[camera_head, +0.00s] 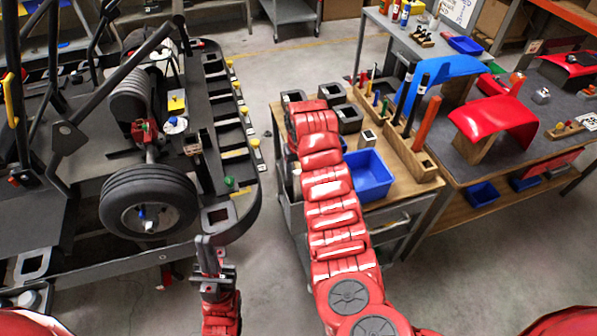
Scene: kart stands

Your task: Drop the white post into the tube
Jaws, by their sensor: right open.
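My right arm reaches over the cart's left side. Its open gripper (296,166) is mostly hidden behind the red arm, left of the post and apart from it. My left gripper (206,250) is by the kart's front corner, its dark fingers upward; I cannot tell whether it is open.
A blue bin (368,176) and a wooden rack (412,150) with upright coloured rods stand on the cart. The kart stand (232,225) with a wheel (148,203) fills the left. A workbench (472,150) with red panels is at right. Floor between is clear.

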